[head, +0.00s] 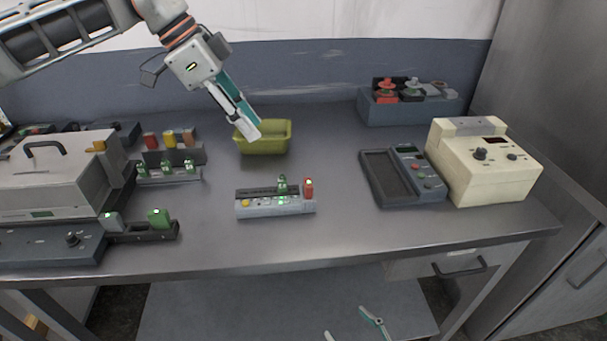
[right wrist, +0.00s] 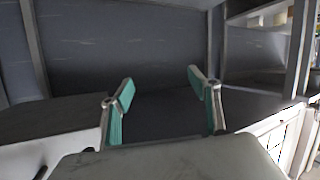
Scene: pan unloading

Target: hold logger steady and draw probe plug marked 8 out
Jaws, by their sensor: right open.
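The logger (head: 262,206) is a small light grey box near the middle front of the table, with a yellow button and green lights. A green plug (head: 282,187) and a red plug (head: 308,189) stand upright at its right part. Their markings are too small to read. My left gripper (head: 250,130) is above and behind the logger, with its tips in front of the olive bin; its fingers overlap in this view, so their gap is unclear. My right gripper (head: 346,322) is open and empty, low before the table's front edge; it also shows open in the right wrist view (right wrist: 165,90).
The olive bin (head: 265,141) stands behind the logger. A dark tray device (head: 400,178) and a cream box (head: 485,165) are at right, a blue-grey box (head: 410,107) behind. Grey equipment (head: 55,165) and plug racks (head: 170,178) fill the left. Bare table surrounds the logger.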

